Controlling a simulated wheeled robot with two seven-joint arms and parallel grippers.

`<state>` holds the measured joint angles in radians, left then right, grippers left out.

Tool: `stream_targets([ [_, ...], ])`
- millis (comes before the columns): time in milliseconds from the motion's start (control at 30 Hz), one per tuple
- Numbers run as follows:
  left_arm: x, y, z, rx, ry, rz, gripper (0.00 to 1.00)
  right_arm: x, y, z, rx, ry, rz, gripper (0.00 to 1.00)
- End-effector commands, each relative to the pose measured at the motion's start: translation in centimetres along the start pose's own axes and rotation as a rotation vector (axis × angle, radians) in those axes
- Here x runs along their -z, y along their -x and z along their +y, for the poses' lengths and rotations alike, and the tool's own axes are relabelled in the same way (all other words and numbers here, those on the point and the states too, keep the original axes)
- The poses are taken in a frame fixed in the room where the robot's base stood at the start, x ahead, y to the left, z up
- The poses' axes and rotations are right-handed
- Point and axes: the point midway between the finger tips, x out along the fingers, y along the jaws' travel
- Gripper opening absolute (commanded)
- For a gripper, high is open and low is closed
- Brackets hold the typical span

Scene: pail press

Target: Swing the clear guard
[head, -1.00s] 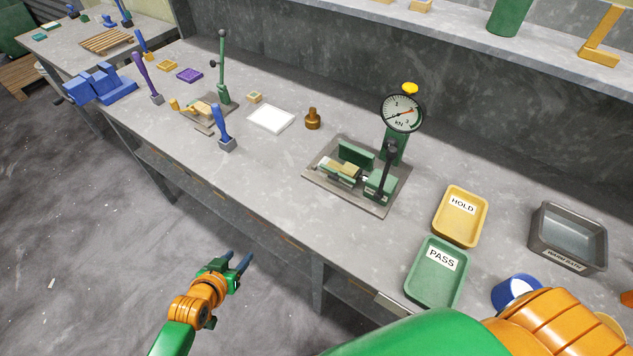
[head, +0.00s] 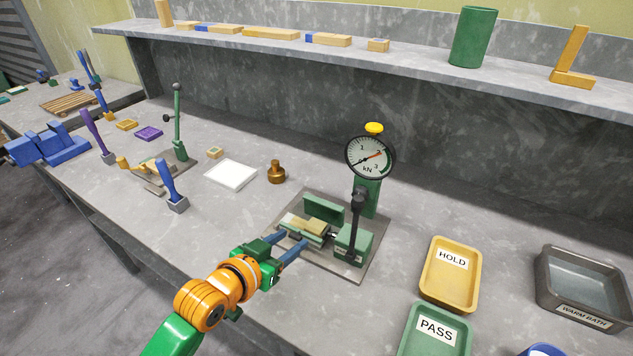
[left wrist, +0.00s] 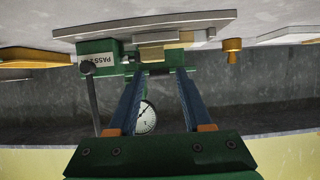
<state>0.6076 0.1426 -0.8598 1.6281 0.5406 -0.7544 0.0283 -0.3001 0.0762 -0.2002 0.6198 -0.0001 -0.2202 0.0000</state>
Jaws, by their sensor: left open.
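The green press (head: 366,190) stands on a grey base plate (head: 345,272) on the bench, with a round kN dial (head: 370,157) on top and a dark lever (head: 355,225) in front. A tan block (head: 307,225) lies between green jaws on the plate; it also shows in the left wrist view (left wrist: 160,50). I cannot make out a clear guard in either view. My left gripper (head: 293,240) is open and empty at the plate's front left edge, its blue fingers pointing at the block. In the left wrist view, the fingers (left wrist: 160,72) are apart. My right gripper is out of view.
A yellow HOLD tray (head: 449,290) and a green PASS tray (head: 412,335) lie right of the press, with a grey warm bath (head: 552,290) beyond. A brass weight (head: 276,174) and white pad (head: 231,174) lie left. A shelf (head: 400,60) runs behind.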

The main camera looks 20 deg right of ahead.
Motion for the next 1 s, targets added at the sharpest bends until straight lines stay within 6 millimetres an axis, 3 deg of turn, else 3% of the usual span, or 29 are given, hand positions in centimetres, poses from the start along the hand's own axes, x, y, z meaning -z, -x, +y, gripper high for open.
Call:
stream_targets([
  [33, -0.7, -0.9, 0.0, 0.0, 0.0, 0.002, 0.5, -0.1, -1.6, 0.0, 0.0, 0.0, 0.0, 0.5],
  [100, -0.7, -1.8, 0.0, 0.0, 0.0, 0.003, 0.5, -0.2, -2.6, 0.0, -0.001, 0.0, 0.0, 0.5],
  [167, 0.0, -1.2, 0.0, 0.001, 0.002, 0.0, 0.34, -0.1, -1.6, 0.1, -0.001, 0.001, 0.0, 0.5],
  [300, 0.1, -1.2, 0.0, 0.0, 0.002, 0.001, 0.0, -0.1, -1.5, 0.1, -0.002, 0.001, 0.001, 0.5],
  [467, 0.4, -1.1, -0.1, 0.001, 0.001, 0.002, 0.0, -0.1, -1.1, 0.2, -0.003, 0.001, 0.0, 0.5],
  [833, 3.8, -0.2, -0.1, 0.001, 0.001, 0.004, 0.01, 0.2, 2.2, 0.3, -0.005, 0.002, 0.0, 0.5],
  [1000, 3.8, -0.3, -0.1, 0.001, 0.001, 0.004, 0.0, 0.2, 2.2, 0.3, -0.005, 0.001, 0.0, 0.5],
])
